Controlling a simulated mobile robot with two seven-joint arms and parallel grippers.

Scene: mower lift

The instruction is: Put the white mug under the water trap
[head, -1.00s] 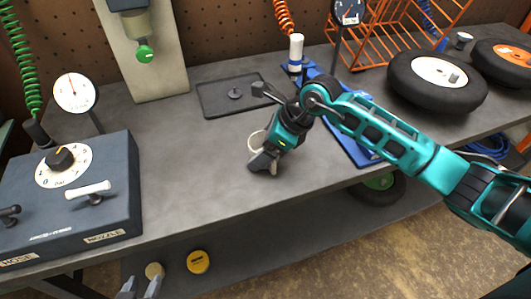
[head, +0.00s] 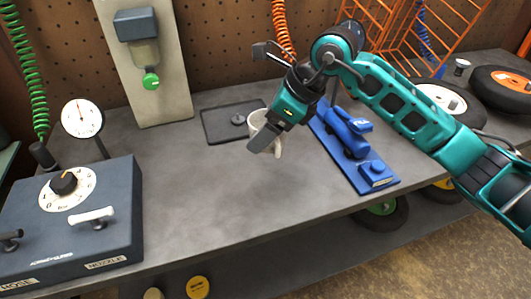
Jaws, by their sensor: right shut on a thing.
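The white mug (head: 257,119) is in the jaws of my right gripper (head: 267,138), partly hidden by the fingers. Its rim shows on the left side, and it looks roughly upright. It appears in front of the right end of the dark tray; I cannot tell how high above the bench it is. The water trap (head: 145,52) hangs on a pale upright panel at the back left, with a clear bowl and a green knob (head: 151,81) at its bottom. The mug is to the right of the trap and lower in the picture. My left gripper is not in view.
A flat dark tray (head: 213,126) with a small knobbed piece lies between trap and mug. A dial box (head: 75,225) and a gauge (head: 82,118) stand at left. A blue fixture (head: 362,150) lies right of my gripper. The bench below the trap is clear.

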